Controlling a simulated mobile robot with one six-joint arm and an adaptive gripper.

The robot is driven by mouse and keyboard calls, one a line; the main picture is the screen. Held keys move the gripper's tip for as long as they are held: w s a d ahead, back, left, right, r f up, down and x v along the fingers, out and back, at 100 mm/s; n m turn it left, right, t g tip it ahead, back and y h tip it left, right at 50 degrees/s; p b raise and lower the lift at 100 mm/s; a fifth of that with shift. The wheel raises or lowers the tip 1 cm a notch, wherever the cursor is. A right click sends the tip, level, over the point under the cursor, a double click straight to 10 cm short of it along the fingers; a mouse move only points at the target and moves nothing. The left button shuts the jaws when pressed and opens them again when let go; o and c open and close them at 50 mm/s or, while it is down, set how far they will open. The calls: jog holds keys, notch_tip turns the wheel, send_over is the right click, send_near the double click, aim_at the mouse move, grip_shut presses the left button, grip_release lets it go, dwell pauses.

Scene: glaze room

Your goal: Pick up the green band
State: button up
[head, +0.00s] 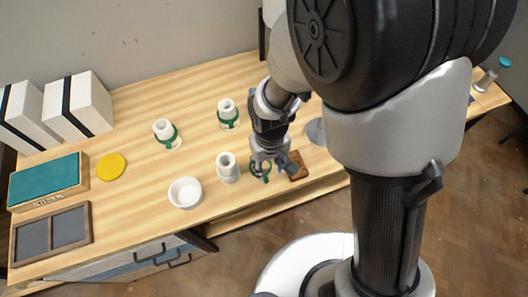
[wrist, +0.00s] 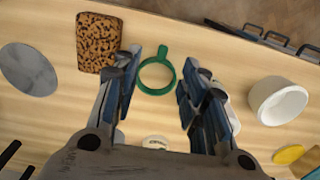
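A loose green band (wrist: 158,60), a ring with a small tab, lies flat on the wooden table. In the head view the band (head: 266,179) is partly hidden by my gripper (head: 268,167), close to the table's front edge. In the wrist view my gripper (wrist: 161,65) is open and empty, with one finger on each side of the ring. The fingers look to be above the band; the exact height is unclear. Two other green bands sit around white jars, one at the back (head: 228,124) and one further left (head: 173,142).
A speckled brown tile (wrist: 98,43) lies close beside one finger. A plain white jar (head: 228,167) stands close on the other side, with a white bowl (head: 185,193) beyond. A grey disc (wrist: 28,68) and a yellow disc (head: 111,167) lie farther off. White boxes (head: 78,106) stand far left.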

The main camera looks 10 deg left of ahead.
jog(key=b, duration=0.1)
send_over(267, 181)
jog(key=f, duration=0.4)
jog(key=shift+w+d, duration=0.15)
jog(key=shift+w, duration=0.05)
jog(key=f+b, duration=0.1)
jog(key=f, duration=0.2)
jog(key=f+b, duration=0.1)
jog(key=f, duration=0.1)
jog(key=shift+s+a+f+b, duration=0.1)
jog(key=shift+a+f+b, duration=0.05)
jog(key=shift+a+b, duration=0.15)
jog(key=shift+d, duration=0.1)
grip_shut()
